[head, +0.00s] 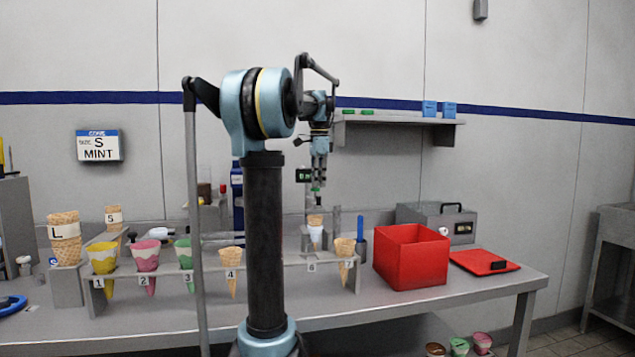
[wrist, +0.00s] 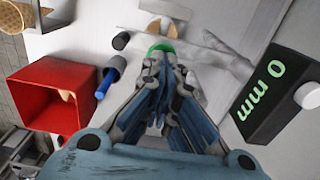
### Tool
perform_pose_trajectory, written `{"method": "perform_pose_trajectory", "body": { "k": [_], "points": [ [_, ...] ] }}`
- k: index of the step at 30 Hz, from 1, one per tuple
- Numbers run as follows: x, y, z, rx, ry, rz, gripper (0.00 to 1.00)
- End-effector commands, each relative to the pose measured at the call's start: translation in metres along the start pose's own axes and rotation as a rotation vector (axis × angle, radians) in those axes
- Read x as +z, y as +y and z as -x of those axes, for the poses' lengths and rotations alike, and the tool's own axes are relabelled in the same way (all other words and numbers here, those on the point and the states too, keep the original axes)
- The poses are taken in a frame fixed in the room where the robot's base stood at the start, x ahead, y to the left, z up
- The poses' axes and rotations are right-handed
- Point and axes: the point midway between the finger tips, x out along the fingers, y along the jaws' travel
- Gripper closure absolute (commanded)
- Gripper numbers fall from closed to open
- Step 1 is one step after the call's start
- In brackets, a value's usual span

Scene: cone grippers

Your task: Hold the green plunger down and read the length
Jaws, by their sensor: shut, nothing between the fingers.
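My gripper (head: 319,183) points down over the measuring stand behind the cone rack, fingers together and empty. The green plunger (head: 316,190) is right below the fingertips. In the wrist view its round green top (wrist: 161,49) shows just past my gripper (wrist: 160,75), partly covered by the fingers; I cannot tell whether they touch. A black readout (wrist: 268,95) shows green "0 mm", upside down in the wrist view. In the head view the readout (head: 303,175) is too small to read surely. A cone (head: 315,221) in a white holder stands below the plunger.
A numbered cone rack (head: 200,277) holds several cones along the table front. A red bin (head: 410,257) and a red tray (head: 484,262) are to the right. A blue-handled tool (head: 360,236) stands near the bin. A wall sign (head: 99,146) reads "S MINT".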

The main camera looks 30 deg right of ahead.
Motion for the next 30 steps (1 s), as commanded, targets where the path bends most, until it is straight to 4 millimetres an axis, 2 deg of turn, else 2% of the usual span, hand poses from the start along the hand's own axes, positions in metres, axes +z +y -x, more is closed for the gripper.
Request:
{"method": "perform_pose_trajectory", "body": {
  "k": [5, 12, 15, 26, 30],
  "points": [
    [0.0, 0.0, -0.004, 0.0, 0.0, 0.0, 1.0],
    [0.0, 0.0, -0.029, 0.0, 0.0, 0.0, 1.0],
    [0.001, 0.0, -0.033, 0.001, 0.0, 0.001, 1.0],
    [0.002, 0.001, -0.034, 0.005, 0.0, 0.003, 1.0],
    [0.002, 0.001, -0.025, 0.004, 0.001, 0.003, 1.0]
  ]
}}
